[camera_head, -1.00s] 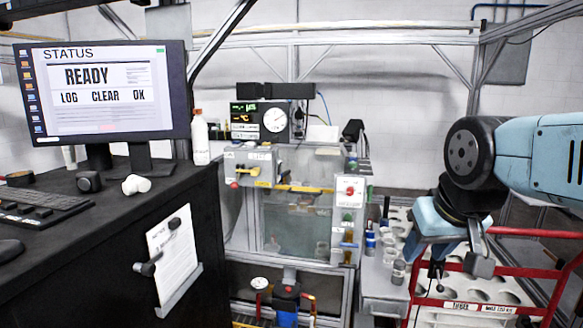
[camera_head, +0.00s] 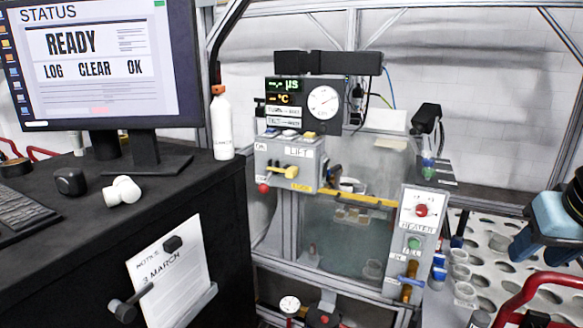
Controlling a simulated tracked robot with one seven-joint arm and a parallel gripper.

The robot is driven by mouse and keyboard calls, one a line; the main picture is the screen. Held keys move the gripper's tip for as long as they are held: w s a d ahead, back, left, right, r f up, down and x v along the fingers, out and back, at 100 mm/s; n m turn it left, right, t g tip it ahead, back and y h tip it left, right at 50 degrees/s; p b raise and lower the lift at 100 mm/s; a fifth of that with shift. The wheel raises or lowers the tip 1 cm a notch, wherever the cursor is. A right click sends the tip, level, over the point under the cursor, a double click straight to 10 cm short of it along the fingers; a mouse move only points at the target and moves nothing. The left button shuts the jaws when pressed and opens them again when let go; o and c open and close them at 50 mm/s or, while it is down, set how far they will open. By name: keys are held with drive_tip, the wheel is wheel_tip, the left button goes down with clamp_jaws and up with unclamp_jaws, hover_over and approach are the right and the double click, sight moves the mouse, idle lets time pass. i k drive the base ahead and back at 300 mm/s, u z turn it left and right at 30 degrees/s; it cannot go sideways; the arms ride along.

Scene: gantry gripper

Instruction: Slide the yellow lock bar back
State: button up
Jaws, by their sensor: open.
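The yellow lock bar (camera_head: 362,199) lies nearly level across the top front of the clear tank (camera_head: 335,235), under the cover's front edge. Its left end is near the grey LIFT box (camera_head: 290,158), and its right end is by the HEATER panel (camera_head: 421,212). My gripper (camera_head: 535,238) is at the right edge of the view, partly cut off. It is open, empty and well to the right of the bar, apart from it. The fingertips cannot be made out clearly.
The LIFT box carries a yellow handle (camera_head: 286,171). A dark desk (camera_head: 200,205) with a monitor (camera_head: 95,65) and a white bottle (camera_head: 221,125) fills the left. A perforated white rack (camera_head: 490,262) and a red tubular frame (camera_head: 535,290) stand at the right.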

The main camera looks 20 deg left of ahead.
sight(292, 172)
drive_tip(key=u, duration=0.2)
drive_tip(key=i, duration=0.55)
drive_tip(key=u, duration=0.55)
drive_tip(key=k, duration=0.8)
drive_tip(key=u, duration=0.2)
drive_tip(key=i, duration=0.8)
drive_tip(key=z, duration=0.1)
